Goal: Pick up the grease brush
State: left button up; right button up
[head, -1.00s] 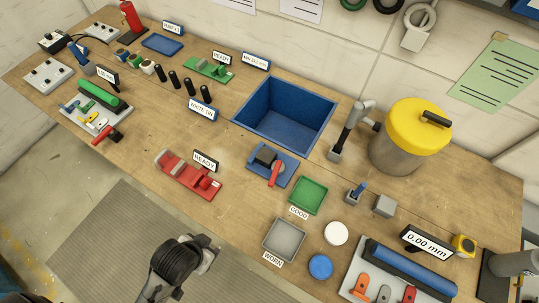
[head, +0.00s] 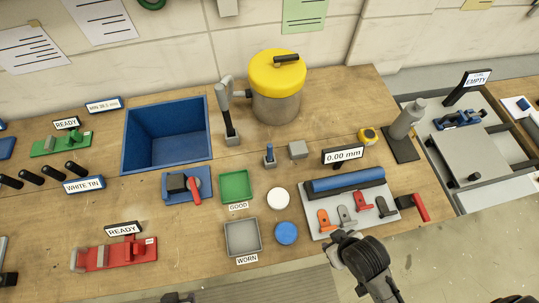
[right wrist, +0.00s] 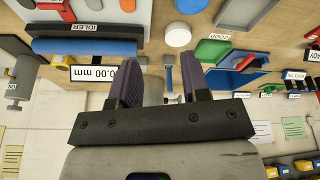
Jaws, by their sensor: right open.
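The grease brush, which I take to be the small blue-handled one (head: 269,152), stands upright in a small grey holder (head: 270,163) behind the white tin. In the right wrist view the blue handle (right wrist: 169,76) shows beyond and between the finger tips. My right gripper (head: 341,244) is at the front edge of the roller tray, to the right of and nearer than the brush. In its wrist view the right gripper (right wrist: 160,80) is open with nothing between its fingers. A dark part at the bottom edge appears to be my left gripper (head: 180,298), mostly cut off.
A white tin (head: 278,198) and blue tin (head: 286,233) stand before the brush. The 0.00 mm display (head: 343,155) and roller tray (head: 330,233) lie to the right. A yellow-lidded bucket (head: 276,95) is behind.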

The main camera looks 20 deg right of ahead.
dwell(0.3)
jog(key=shift+o, duration=1)
jog(key=shift+d, duration=0.1)
